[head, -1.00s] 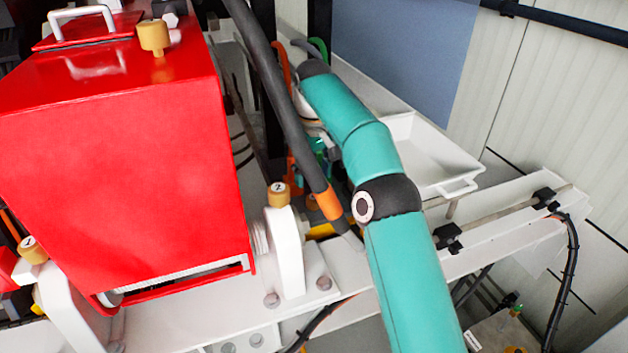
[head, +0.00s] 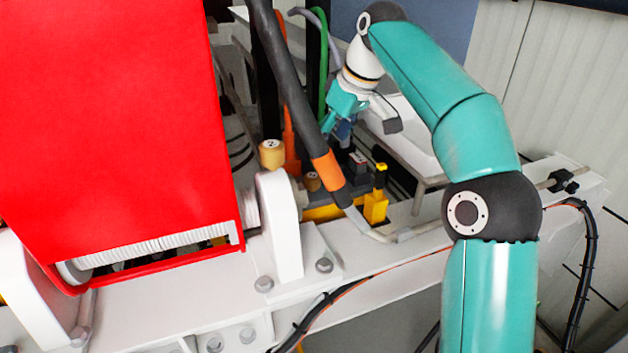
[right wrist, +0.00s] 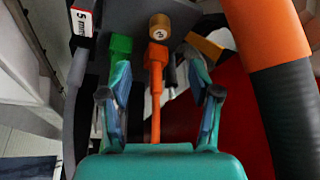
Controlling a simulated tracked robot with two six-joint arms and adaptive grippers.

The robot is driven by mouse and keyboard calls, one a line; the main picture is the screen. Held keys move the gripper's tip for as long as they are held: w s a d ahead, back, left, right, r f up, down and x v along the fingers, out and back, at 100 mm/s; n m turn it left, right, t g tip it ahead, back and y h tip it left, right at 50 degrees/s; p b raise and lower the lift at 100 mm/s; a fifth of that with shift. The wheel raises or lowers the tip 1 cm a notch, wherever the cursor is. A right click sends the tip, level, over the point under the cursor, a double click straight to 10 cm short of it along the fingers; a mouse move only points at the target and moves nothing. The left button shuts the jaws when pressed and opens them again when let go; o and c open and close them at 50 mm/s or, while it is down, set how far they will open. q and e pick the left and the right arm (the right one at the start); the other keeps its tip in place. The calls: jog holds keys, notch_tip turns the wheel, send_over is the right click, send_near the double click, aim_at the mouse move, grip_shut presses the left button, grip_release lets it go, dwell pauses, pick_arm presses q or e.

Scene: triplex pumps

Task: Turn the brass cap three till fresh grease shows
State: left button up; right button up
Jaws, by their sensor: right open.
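Several brass caps show. In the head view one cap (head: 271,153) sits on top of the white upright bracket (head: 280,225) beside the red housing, and another (head: 312,181) is lower behind it, near the black hose. Their marks are too small to read surely here. In the right wrist view a brass cap (right wrist: 160,27) with a dark mark on its face lies beyond the fingertips. My right gripper (head: 341,130) is behind the hose, pointing down; in the right wrist view it (right wrist: 158,78) is open, its fingers apart and not touching the cap. I see no grease. My left gripper is out of view.
A thick black hose with an orange collar (head: 327,170) crosses in front of the gripper. Orange (right wrist: 156,95) and green (right wrist: 119,55) hoses lie between or near the fingers. A yellow block (head: 376,206) and a white tray (head: 412,140) are close by.

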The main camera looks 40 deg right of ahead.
aim_at(313, 175)
jog(key=b+x, duration=0.2)
jog(key=x, duration=1)
jog(key=shift+f, duration=0.1)
jog(key=c, duration=1.1)
jog(key=shift+a+m+h, duration=0.1)
jog(key=shift+m+h, duration=0.2)
jog(key=shift+m, duration=0.5)
jog(key=shift+c, duration=0.2)
jog(key=o, duration=1.1)
jog(key=shift+o, duration=0.2)
jog(key=v, duration=1.2)
